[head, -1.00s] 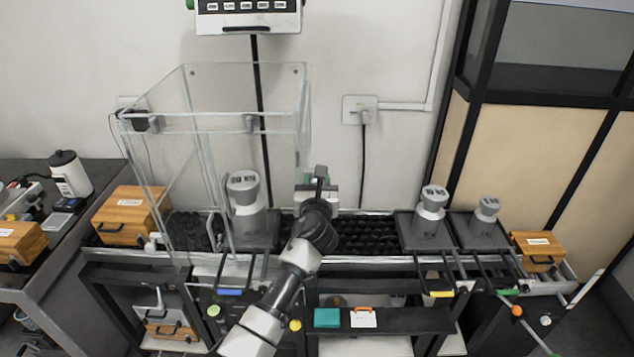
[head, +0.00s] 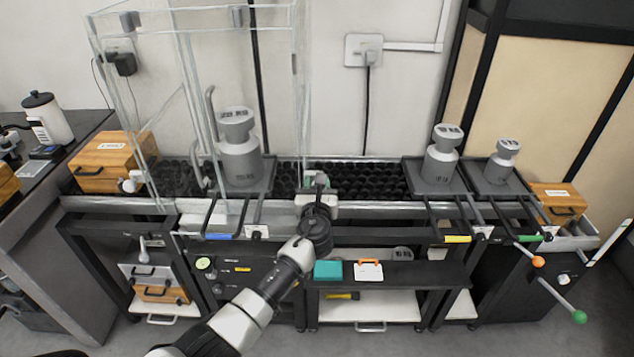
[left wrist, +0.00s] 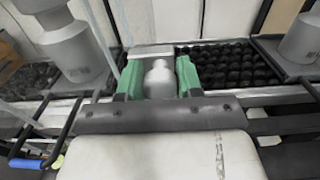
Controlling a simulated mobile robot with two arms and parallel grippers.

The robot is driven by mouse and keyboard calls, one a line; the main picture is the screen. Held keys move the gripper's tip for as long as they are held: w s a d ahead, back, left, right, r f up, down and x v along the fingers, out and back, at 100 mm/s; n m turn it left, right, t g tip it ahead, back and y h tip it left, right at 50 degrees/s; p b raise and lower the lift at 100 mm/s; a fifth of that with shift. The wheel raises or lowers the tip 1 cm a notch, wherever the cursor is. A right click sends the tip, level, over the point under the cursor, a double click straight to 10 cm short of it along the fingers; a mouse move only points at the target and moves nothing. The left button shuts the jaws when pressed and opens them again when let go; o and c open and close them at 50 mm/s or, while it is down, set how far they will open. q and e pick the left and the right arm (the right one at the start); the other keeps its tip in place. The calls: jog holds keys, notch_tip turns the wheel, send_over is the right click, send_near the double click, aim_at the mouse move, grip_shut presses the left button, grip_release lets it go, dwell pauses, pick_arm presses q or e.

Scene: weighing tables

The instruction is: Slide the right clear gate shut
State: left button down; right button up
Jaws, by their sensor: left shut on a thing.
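The clear box (head: 301,100) stands around a large grey weight (head: 240,155) at the left of the black bumpy bed. Its right clear wall is a thin pane, and I cannot tell how far its gate stands open. My left gripper (head: 318,187) is just right of that wall, low over the bed's front edge. In the left wrist view its green fingers (left wrist: 160,82) are shut around a small grey bottle-shaped piece (left wrist: 160,78). I cannot tell whether this piece joins the gate. My right gripper is not in view.
Two grey weights (head: 443,160) (head: 502,165) stand on dark trays to the right. Wooden boxes sit at the left (head: 112,160) and right (head: 556,203) ends. Coloured handles stick out in front, including a yellow one (head: 457,239). The bed (head: 370,180) right of my gripper is clear.

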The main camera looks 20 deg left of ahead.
pick_arm(q)
jog(key=shift+f, duration=0.5)
jog(key=shift+s, duration=0.1)
jog(key=c, duration=1.1)
grip_release()
jog(key=shift+f, duration=0.1)
jog(key=shift+o, duration=0.2)
jog(key=shift+s+d, duration=0.1)
jog(key=shift+s, duration=0.1)
jog(key=v, duration=1)
jog(key=shift+p, duration=0.45)
jog(key=shift+s, duration=0.1)
